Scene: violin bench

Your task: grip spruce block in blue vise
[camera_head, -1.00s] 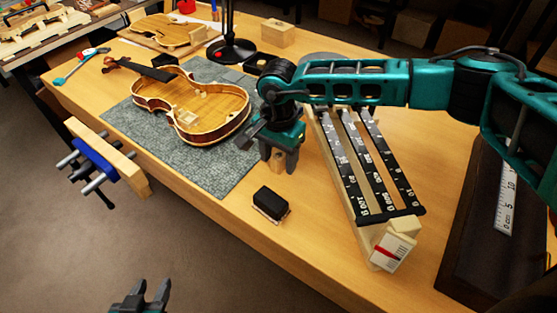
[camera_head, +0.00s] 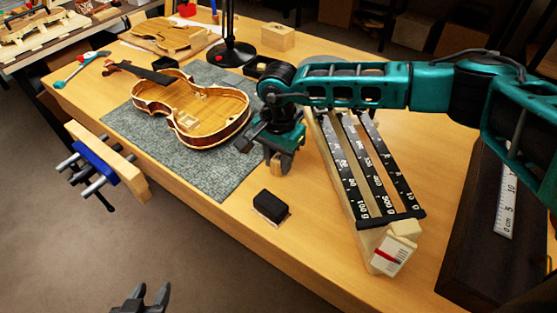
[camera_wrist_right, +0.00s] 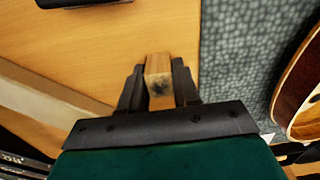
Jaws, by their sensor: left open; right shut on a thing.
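The spruce block (camera_wrist_right: 158,82), a small light-brown piece, stands between the fingers of my right gripper (camera_wrist_right: 160,88) in the right wrist view. My right gripper (camera_head: 278,170) is shut on it, low over the bench beside the grey mat. In the head view the fingers mostly hide the block. The blue vise (camera_head: 96,158), with a wooden jaw board (camera_head: 118,163) and metal rods, is at the bench's front edge on the left. My left gripper (camera_head: 144,298) is open and empty at the bottom of the head view, off the bench.
A violin body (camera_head: 190,110) lies on the grey mat (camera_head: 218,178). A small black block (camera_head: 270,206) sits near the front edge. A rack with black marked strips (camera_head: 368,165) stands to the right. A lamp base (camera_head: 232,52) and a pale block (camera_head: 277,36) are behind.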

